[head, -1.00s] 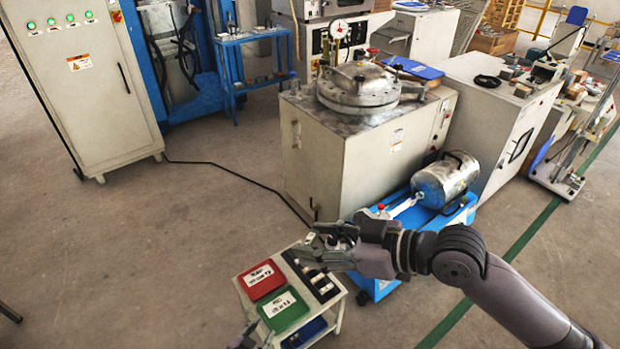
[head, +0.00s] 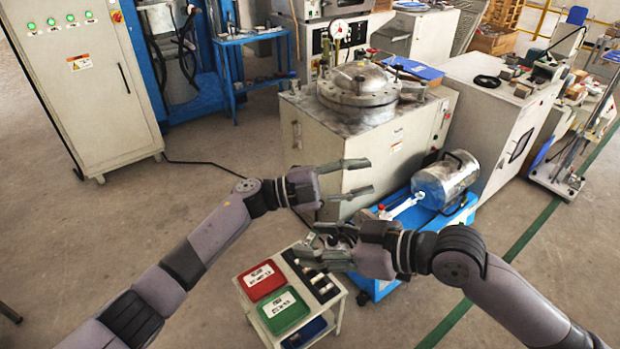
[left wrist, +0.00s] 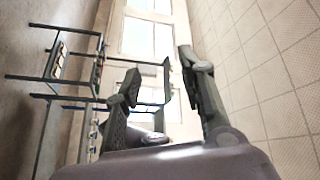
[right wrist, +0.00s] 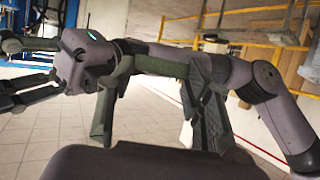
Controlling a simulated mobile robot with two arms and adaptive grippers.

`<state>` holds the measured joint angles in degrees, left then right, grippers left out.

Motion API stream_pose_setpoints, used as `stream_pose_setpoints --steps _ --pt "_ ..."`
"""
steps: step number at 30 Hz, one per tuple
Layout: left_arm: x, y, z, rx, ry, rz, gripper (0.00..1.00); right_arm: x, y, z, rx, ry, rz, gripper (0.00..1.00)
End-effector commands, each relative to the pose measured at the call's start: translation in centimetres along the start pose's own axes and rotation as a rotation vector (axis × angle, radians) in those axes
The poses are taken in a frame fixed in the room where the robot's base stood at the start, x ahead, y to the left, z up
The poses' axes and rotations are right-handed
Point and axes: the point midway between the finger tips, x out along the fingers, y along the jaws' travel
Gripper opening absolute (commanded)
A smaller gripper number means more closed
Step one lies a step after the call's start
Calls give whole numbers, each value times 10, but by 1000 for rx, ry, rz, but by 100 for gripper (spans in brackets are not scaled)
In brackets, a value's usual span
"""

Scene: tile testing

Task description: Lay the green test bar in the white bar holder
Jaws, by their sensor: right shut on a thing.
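My right gripper (head: 318,250) is above the back of the small white cart. In the right wrist view its fingers (right wrist: 160,90) are closed on a dull grey-green bar (right wrist: 158,67), which looks like the green test bar and lies crosswise between them. In the head view the fingers hide most of it. My left gripper (head: 358,178) is open and empty, higher and behind the right one; its parted fingers also show in the left wrist view (left wrist: 160,90). I cannot clearly pick out the white bar holder; small pale pieces sit on a black strip (head: 335,294) on the cart.
The cart carries a red tray (head: 262,279) and a green tray (head: 284,310), both labelled. A blue stand with a metal cylinder (head: 446,181) and a large grey machine (head: 325,150) stand behind. Floor left is clear.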

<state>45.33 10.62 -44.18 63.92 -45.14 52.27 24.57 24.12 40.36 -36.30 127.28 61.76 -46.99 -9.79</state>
Motion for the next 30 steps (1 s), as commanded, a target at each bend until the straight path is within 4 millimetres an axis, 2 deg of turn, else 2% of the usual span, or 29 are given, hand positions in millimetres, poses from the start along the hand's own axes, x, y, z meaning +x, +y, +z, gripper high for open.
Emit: stream_pose_setpoints --steps 1,3,5,6,9,12,16,21,26,30 --pt "13 -16 -27 85 78 88 37 0 0 0 0 0 0 26" --pt "25 -22 -61 188 177 236 37 0 0 0 0 0 0 26" --pt "28 -23 -86 271 246 369 37 0 0 0 0 0 0 26" --pt "28 -23 -100 326 284 464 37 0 0 0 0 0 0 26" --pt "18 -21 -127 453 346 711 37 0 0 0 0 0 0 26" --pt "0 -19 -144 563 368 972 37 0 0 0 0 0 0 26" --pt "-30 -22 -158 657 332 1303 37 0 0 0 0 0 0 26" --pt "-67 -40 -163 731 214 1622 37 0 0 0 0 0 0 26" --pt "-86 -53 -165 760 128 1766 37 0 0 0 0 0 0 26" --pt "-92 -50 -163 762 109 1799 37 0 0 0 0 0 0 26"
